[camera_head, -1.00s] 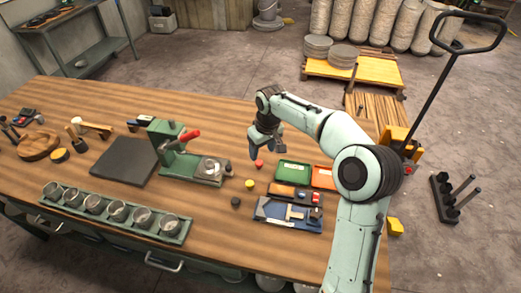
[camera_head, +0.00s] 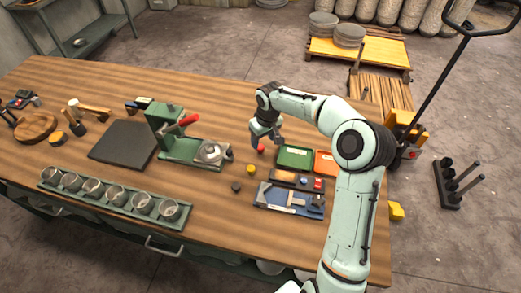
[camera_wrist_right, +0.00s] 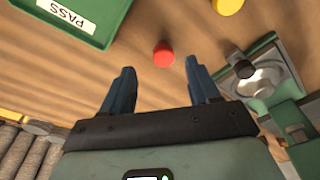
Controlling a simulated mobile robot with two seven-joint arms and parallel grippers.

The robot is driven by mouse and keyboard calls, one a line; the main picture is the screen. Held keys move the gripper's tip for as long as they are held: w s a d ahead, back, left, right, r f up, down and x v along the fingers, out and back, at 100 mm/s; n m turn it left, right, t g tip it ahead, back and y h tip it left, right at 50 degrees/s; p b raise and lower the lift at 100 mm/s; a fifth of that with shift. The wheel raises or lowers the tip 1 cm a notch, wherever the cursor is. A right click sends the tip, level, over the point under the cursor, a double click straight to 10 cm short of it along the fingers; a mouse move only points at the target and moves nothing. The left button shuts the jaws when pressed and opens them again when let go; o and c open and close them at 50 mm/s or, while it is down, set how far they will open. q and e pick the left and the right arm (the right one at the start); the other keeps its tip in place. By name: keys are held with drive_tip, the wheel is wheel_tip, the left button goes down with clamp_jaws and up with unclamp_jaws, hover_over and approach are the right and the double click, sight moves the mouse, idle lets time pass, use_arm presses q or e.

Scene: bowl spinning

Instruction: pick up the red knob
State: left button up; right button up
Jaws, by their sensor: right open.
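The red knob (camera_head: 261,148) stands on the wooden table, between the green machine and the green tray. In the right wrist view the red knob (camera_wrist_right: 164,54) lies ahead of the fingertips, roughly between their lines and clear of both. My right gripper (camera_head: 264,138) is above the table just behind the knob in the head view. Its two blue fingers (camera_wrist_right: 160,72) are spread, with nothing between them. My left gripper is not in view.
A green tray (camera_head: 279,154) marked PASS and an orange tray (camera_head: 324,162) are right of the knob. A yellow knob (camera_head: 252,170) and a dark knob (camera_head: 236,187) stand nearer the front. The green machine (camera_head: 176,147) is at the left.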

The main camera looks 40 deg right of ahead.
sight(260, 147)
drive_tip(key=f, duration=0.2)
drive_tip(key=w+f, duration=0.1)
drive_tip(key=f, duration=0.1)
drive_tip(key=shift+a+f, duration=0.15)
drive_tip(key=shift+a, duration=0.05)
drive_tip(key=shift+s, duration=0.1)
drive_tip(key=c, duration=1.1)
